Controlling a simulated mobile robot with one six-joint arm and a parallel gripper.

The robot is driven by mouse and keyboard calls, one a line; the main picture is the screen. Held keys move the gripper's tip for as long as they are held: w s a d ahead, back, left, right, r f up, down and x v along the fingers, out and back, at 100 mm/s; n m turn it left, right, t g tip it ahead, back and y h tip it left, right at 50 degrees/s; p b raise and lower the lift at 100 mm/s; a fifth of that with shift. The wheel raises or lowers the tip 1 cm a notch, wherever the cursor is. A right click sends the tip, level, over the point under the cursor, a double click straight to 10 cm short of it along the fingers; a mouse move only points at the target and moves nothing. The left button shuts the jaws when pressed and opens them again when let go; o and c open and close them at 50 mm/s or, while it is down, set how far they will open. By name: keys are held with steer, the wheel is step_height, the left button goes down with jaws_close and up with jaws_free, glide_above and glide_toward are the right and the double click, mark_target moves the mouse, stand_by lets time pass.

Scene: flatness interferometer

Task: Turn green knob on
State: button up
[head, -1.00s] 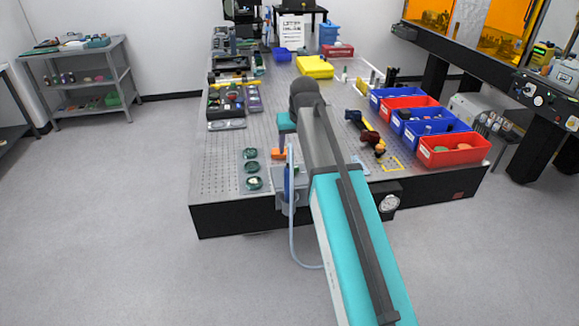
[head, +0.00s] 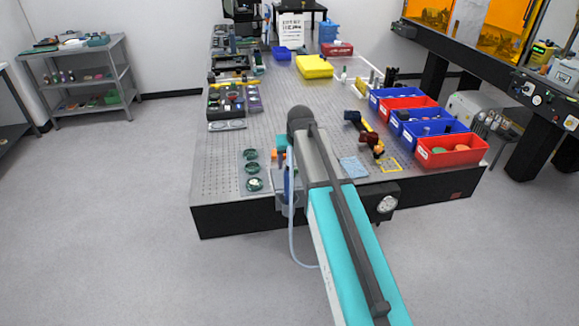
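A short teal part of my wrist shows left of the arm's dark joint, apart from the green pieces. My gripper's fingers cannot be made out.
An orange block (head: 278,154) and a blue tool with a hose (head: 290,180) sit between the green pieces and my arm. Red and blue bins, including a near red one (head: 452,150), line the table's right side. Bare perforated tabletop (head: 220,165) lies left of the green pieces.

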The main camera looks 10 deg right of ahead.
steer(key=shift+p+x, duration=0.65)
steer(key=shift+x, duration=1.5)
steer(key=c, duration=1)
steer(key=shift+a, duration=0.15)
steer(key=shift+c, duration=0.2)
